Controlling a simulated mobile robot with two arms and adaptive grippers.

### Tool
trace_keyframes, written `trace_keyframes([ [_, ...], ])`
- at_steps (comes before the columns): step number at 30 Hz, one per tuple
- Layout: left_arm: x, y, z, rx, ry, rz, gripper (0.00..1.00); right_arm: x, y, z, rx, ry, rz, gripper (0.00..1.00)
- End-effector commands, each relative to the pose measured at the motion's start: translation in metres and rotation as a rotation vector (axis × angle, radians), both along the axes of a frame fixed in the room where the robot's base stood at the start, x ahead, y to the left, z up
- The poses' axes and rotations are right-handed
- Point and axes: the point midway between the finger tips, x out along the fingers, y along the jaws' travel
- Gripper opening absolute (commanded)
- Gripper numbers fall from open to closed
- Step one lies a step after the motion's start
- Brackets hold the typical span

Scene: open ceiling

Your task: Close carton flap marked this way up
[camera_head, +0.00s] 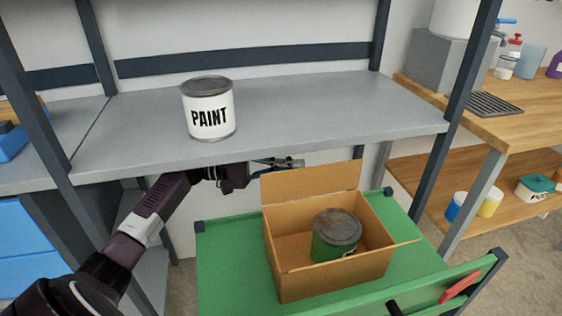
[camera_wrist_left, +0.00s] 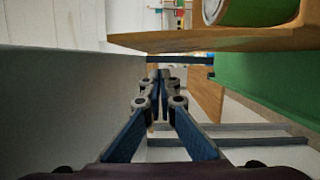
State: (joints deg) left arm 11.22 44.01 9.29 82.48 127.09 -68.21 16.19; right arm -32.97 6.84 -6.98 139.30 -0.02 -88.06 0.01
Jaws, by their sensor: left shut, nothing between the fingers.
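An open cardboard carton (camera_head: 330,272) stands on a green cart top (camera_head: 228,262), with a green can (camera_head: 336,236) with a dark lid inside it. I cannot read a "this way up" mark on any flap. My left gripper (camera_head: 290,163) is behind and just left of the back flap, close to its top edge; whether it touches is unclear. In the left wrist view its fingers (camera_wrist_left: 160,80) are together and empty. My right gripper is not in view.
A grey shelf (camera_head: 300,112) carrying a white paint can (camera_head: 208,107) runs just above my left gripper. A wooden bench (camera_head: 520,125) stands at the right. The cart's raised green side (camera_head: 440,288) is in front. Bare cart top lies left of the carton.

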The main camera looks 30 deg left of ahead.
Motion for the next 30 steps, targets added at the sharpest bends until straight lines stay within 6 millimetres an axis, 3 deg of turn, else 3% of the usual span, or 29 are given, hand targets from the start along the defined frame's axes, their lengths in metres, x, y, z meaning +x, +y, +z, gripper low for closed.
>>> trace_keyframes([
  [7, -0.012, -0.012, 0.001, 0.0, 0.001, 0.001, 0.0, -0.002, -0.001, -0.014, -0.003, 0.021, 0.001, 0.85],
  [16, -0.013, -0.014, 0.001, 0.001, 0.001, 0.001, 0.0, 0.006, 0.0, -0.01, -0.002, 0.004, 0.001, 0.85],
  [30, -0.002, -0.017, 0.003, 0.001, -0.002, 0.001, 0.0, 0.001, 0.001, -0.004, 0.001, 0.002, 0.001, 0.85],
])
